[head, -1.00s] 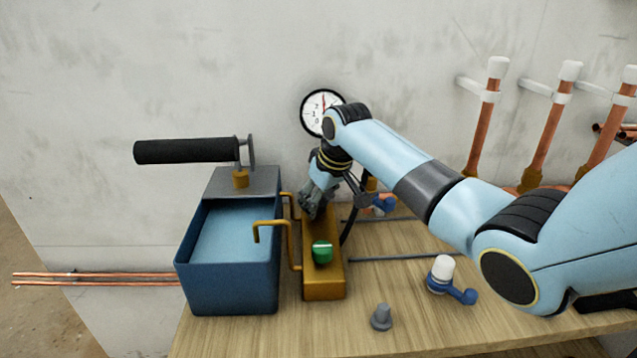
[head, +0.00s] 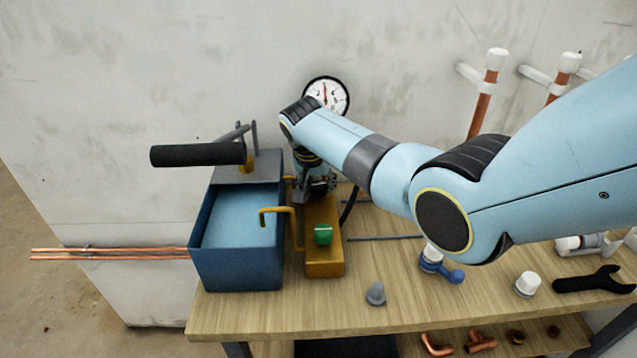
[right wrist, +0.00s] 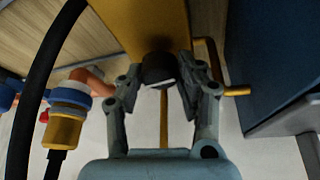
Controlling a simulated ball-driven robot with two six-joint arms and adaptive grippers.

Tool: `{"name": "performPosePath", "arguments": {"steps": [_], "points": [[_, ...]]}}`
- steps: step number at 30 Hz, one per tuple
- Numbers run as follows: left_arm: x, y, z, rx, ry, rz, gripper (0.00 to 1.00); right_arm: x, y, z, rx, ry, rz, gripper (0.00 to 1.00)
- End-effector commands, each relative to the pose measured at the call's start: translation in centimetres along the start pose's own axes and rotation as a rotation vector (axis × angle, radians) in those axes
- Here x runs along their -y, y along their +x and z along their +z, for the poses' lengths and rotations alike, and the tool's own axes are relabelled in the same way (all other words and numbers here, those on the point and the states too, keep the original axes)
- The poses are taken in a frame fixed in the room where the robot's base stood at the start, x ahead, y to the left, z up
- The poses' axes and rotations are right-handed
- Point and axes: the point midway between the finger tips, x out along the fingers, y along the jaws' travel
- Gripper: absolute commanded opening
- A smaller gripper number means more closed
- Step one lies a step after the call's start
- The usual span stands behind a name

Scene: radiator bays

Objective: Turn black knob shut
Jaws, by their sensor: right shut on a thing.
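The black knob (right wrist: 158,67), with a white mark on its edge, sits on the brass block (right wrist: 140,22) in the right wrist view. The fingers of my right gripper (right wrist: 160,88) are on either side of the knob and shut on it. In the head view my right gripper (head: 316,190) points down at the far end of the brass block (head: 325,264), and it and my arm largely hide the knob there. A green knob (head: 323,234) with a pale mark is on the block's near end. My left gripper is not in view.
A blue water tank (head: 238,273) with a black-handled lever (head: 197,154) stands left of the block. A gauge (head: 327,96) is behind my arm. A black hose (right wrist: 38,70) runs beside the block.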

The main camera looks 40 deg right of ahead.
Motion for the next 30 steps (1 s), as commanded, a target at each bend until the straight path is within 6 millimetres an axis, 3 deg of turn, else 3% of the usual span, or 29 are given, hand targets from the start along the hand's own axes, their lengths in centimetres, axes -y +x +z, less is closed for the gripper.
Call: {"name": "performPosePath", "arguments": {"steps": [12, 29, 30], "points": [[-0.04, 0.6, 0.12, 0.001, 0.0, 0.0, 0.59, 0.06, -0.01, -0.14, 0.004, 0.177, 0.073, 0.04], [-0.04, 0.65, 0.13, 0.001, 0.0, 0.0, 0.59, 0.03, -0.04, -0.14, 0.006, 0.203, 0.083, 0.04], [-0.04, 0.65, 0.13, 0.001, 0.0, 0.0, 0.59, 0.03, -0.04, -0.14, 0.006, 0.203, 0.083, 0.4]]}}
